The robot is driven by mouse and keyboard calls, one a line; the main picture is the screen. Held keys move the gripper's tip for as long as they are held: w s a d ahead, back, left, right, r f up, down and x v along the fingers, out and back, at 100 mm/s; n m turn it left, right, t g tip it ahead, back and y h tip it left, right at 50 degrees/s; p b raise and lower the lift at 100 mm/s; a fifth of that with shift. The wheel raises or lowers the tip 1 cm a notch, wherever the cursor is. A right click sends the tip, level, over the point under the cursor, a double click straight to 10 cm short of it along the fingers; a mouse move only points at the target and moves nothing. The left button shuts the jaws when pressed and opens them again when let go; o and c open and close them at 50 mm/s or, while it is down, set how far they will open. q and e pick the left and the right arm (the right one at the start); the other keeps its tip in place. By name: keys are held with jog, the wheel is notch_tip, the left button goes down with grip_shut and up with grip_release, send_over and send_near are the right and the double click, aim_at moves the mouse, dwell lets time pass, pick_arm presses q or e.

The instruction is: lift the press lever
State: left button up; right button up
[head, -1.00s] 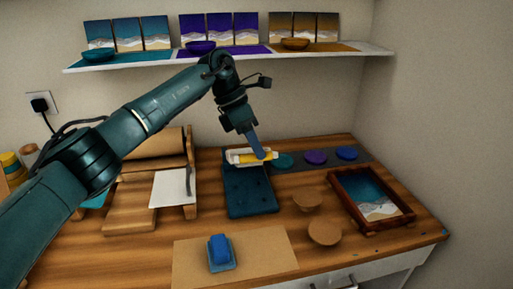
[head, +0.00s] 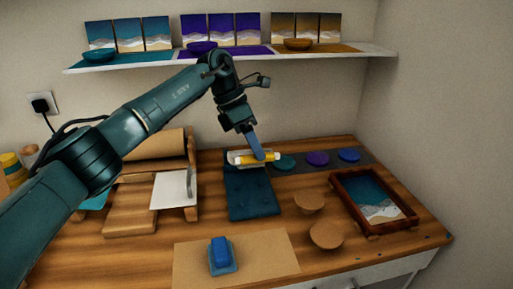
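The press appears to be the dark blue base (head: 250,193) in the middle of the table. At its back end is a yellow bar (head: 246,160) in a pale frame, which looks like the lever's handle. My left gripper (head: 259,156) points down at the yellow bar, with its fingers at or against the bar's right part. The fingers overlap in this view, so I cannot tell whether they are closed on it. My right gripper is out of view.
A framed seascape tray (head: 408,213) lies at the right. Teal, purple and blue discs (head: 318,158) sit behind. Two round wooden pieces (head: 327,236) stand right of the press. A blue block (head: 221,252) lies on a brown mat (head: 268,262) in front. A wooden stand (head: 130,218) is at left.

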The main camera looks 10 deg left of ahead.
pick_arm(q)
jog(key=p+v, duration=0.1)
jog(key=v, duration=1.1)
jog(key=shift+a+r, duration=0.1)
